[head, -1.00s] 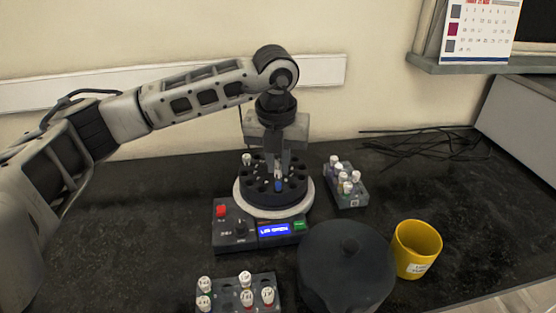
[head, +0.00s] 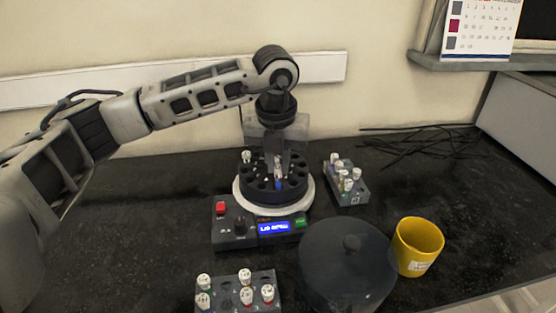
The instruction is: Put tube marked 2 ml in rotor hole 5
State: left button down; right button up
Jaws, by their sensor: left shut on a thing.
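My left gripper (head: 278,165) points down over the black rotor (head: 262,192) of the small centrifuge. It is shut on a white-capped tube (head: 278,172), whose lower end is at the rotor's top; I cannot tell how deep it sits. The marking on this tube and the hole numbers are too small to read. Another white-capped tube (head: 246,157) stands at the rotor's back left. The centrifuge base (head: 233,232) has a red button, a knob, a lit blue display and a green button. My right gripper is not in view.
A rack (head: 238,292) with several white-capped tubes is at the front, and another rack (head: 347,190) stands right of the rotor. A dark round lid (head: 345,270) lies front right, beside a yellow cup (head: 418,247). Black cables (head: 420,150) lie at the back right.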

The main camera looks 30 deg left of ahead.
pick_arm(q)
jog(key=shift+f, duration=0.2)
jog(key=shift+f+b, duration=0.65)
jog(key=shift+f, duration=0.1)
jog(key=shift+f+b, duration=0.4)
jog(key=c, duration=1)
grip_release()
jog(key=shift+r, duration=0.1)
